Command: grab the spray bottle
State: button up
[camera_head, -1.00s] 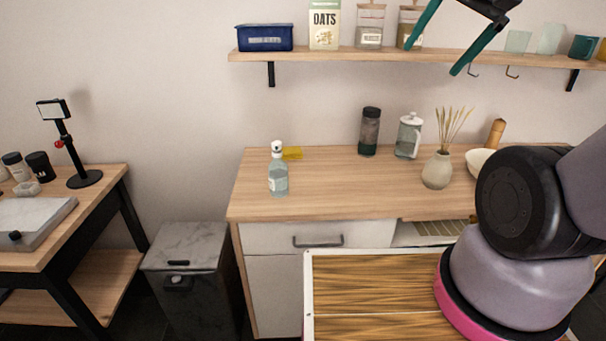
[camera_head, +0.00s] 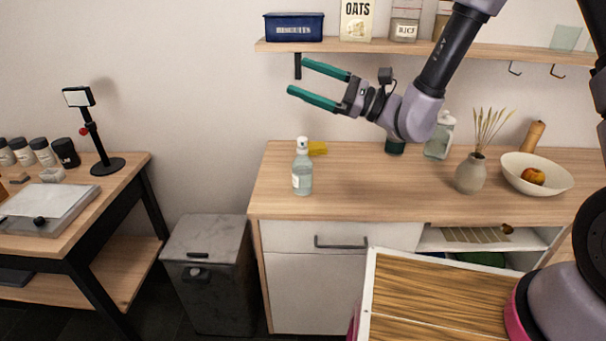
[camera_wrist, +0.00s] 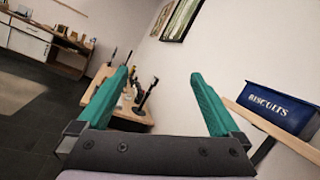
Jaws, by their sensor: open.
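The spray bottle (camera_head: 302,172) is clear with a pale label and a white top. It stands upright near the left end of the wooden counter (camera_head: 350,205) in the head view. My gripper (camera_head: 308,83) has teal fingers, spread apart with nothing between them. It is above the counter, higher than the bottle in the picture, and points left. In the wrist view my open fingers (camera_wrist: 160,85) frame the wall and a distant table; the spray bottle does not show there.
A shelf (camera_head: 380,46) holds a blue biscuits tin (camera_head: 294,27) close to my gripper. A yellow sponge-like item (camera_head: 317,148) lies behind the bottle. A glass jar (camera_head: 440,137), a vase (camera_head: 471,174) and a bowl (camera_head: 537,174) stand farther right. The counter's front middle is clear.

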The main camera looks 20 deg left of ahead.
jog(key=w+a+f+m+t, duration=0.2)
jog(key=w+f+m+t, duration=0.2)
jog(key=f+m+t, duration=0.4)
jog(key=m+t+h, duration=0.7)
jog(key=m+h, duration=0.1)
jog(key=h, duration=0.2)
send_near(306, 169)
jog(key=x, duration=0.5)
jog(key=shift+w+a, duration=0.25)
jog(key=x, duration=0.4)
jog(key=shift+w+a, duration=0.2)
jog(key=shift+w, duration=0.1)
jog(key=shift+x, duration=2.85)
jog(key=shift+d, duration=0.15)
jog(key=shift+r, duration=0.15)
jog(key=c, duration=1.6)
